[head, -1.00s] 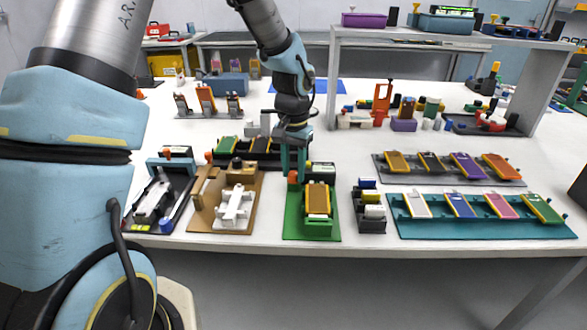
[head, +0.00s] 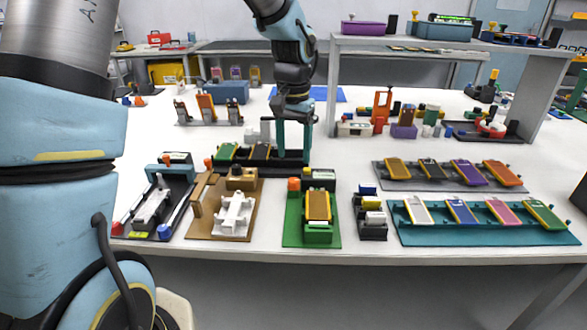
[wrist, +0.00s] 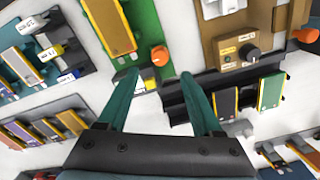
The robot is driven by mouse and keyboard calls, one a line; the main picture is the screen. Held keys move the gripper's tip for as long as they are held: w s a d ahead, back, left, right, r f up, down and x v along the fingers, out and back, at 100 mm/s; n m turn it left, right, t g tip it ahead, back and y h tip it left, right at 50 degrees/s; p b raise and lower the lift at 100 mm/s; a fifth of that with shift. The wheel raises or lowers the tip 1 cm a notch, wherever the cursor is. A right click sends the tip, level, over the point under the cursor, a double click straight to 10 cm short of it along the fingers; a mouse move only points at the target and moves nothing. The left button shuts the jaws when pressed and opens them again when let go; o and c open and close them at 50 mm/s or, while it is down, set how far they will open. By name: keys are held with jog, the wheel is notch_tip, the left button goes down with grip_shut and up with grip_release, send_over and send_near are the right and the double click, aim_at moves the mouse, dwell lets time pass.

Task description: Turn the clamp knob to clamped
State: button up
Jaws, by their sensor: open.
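The green fixture (head: 292,238) stands near the front edge of the table, with a yellow-orange pouch cell (head: 318,206) in its green holder. An orange knob (head: 294,184) sits at its back left corner; I cannot read its setting. In the wrist view the orange knob (wrist: 159,54) shows between and just beyond my fingertips, apart from them. My gripper (head: 293,158) is open and empty, above and behind the knob in the head view. Its two teal fingers (wrist: 159,77) point towards the green fixture. A small black box (head: 320,178) stands beside the knob.
A brown fixture (head: 203,228) with a dark knob (wrist: 249,52) and white holder is left of the green one. A black rack of cells (head: 262,153) lies behind. A small block rack (head: 371,232) and teal tray (head: 420,236) are to the right.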

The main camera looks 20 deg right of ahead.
jog(key=shift+r, duration=1.65)
